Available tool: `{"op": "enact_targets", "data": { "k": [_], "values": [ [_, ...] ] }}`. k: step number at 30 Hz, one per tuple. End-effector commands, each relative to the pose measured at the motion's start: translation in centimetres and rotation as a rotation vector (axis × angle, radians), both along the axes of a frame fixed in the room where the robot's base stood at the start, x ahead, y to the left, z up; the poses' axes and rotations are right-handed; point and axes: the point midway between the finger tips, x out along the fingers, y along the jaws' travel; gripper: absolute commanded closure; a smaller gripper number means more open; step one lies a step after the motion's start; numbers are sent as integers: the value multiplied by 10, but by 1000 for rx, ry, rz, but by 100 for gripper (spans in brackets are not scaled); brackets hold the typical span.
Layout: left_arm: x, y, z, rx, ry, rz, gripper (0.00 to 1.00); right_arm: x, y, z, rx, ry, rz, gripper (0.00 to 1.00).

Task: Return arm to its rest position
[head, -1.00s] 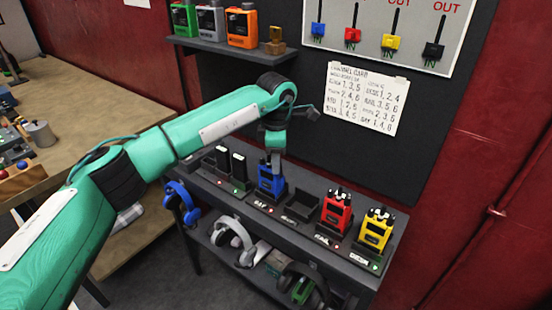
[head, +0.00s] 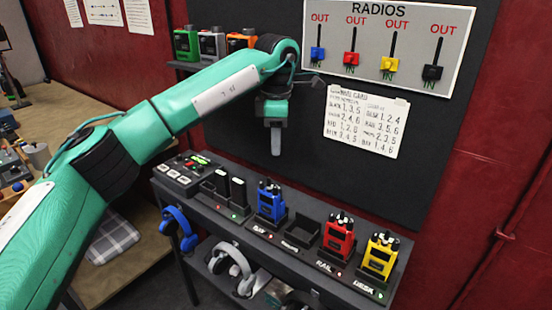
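My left arm comes in from the left, bent at the elbow. Its gripper (head: 276,140) hangs pointing down in front of the dark wall board, above the shelf and clear of the blue radio (head: 270,202). The fingers show edge-on as one grey piece, so I cannot tell whether they are open or shut. Nothing shows hanging from them. My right gripper is out of view.
The shelf (head: 233,220) holds a button box (head: 180,174), black chargers, an empty dock (head: 302,232), a red radio (head: 338,240) and a yellow radio (head: 380,258). Headsets hang below. A RADIOS panel (head: 385,30) and paper card (head: 366,122) are on the wall board.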

Motion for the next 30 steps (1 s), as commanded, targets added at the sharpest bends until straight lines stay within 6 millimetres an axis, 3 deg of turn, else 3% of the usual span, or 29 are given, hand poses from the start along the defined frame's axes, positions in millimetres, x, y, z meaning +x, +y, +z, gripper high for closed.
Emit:
{"op": "enact_targets", "data": {
  "k": [9, 16, 20, 24, 30],
  "values": [
    [0, 0, 9, -1, 1, 0, 64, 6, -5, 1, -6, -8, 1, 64],
    [-3, -9, -1, -39, 11, -13, 64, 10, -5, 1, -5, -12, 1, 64],
    [-17, -47, -33, -206, 52, -50, 64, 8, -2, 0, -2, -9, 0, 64],
    [-49, -107, -66, -516, 143, -65, 64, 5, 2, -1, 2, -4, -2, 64],
    [-97, -172, -70, -980, 311, 22, 64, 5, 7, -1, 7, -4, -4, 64]
  ]
}}
